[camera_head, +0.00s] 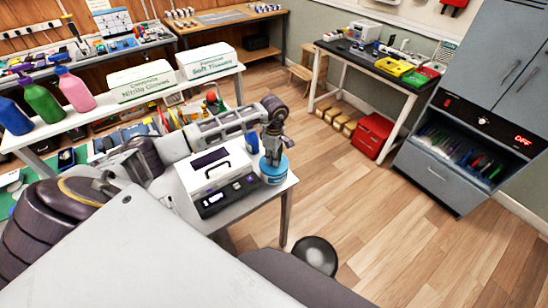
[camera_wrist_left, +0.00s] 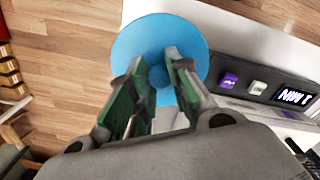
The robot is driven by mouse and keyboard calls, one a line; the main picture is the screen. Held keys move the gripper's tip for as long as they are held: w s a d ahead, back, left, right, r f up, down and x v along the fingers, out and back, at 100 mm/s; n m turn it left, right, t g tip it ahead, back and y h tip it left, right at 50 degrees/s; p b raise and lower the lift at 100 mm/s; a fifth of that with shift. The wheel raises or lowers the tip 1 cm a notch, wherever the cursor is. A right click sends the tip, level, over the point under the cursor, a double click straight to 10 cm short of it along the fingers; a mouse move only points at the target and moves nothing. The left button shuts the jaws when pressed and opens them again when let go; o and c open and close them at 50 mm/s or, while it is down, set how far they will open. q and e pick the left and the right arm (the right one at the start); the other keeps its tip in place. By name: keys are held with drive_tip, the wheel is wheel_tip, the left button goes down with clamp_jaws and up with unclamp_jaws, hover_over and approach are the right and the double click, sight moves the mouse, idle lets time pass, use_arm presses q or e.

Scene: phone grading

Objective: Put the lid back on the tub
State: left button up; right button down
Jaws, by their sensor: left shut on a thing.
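The round blue lid (camera_head: 284,164) is at the top of the small white and blue tub (camera_head: 273,178), near the right end of the white table. My left gripper (camera_head: 273,157) points down from above. In the left wrist view the gripper (camera_wrist_left: 158,82) is shut on the knob in the middle of the lid (camera_wrist_left: 205,45). The lid hides the tub in that view. I cannot tell whether the lid is seated on the rim or just above it. My right gripper is not in view.
A white box-shaped device (camera_head: 215,170) with a dark display panel stands close left of the tub. The white table's right edge (camera_head: 290,184) is near the tub. A shelf behind holds tissue and glove boxes and coloured bottles. Wooden floor (camera_head: 400,225) is open to the right.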

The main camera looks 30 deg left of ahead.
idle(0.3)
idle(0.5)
use_arm(q)
drive_tip(key=o, duration=1.5)
drive_tip(key=shift+c, duration=0.2)
drive_tip(key=shift+r, duration=0.1)
drive_tip(key=shift+r, duration=0.45)
drive_tip(key=shift+r+p, duration=1.45)
drive_tip(key=shift+r, duration=1.5)
drive_tip(key=shift+c, duration=0.5)
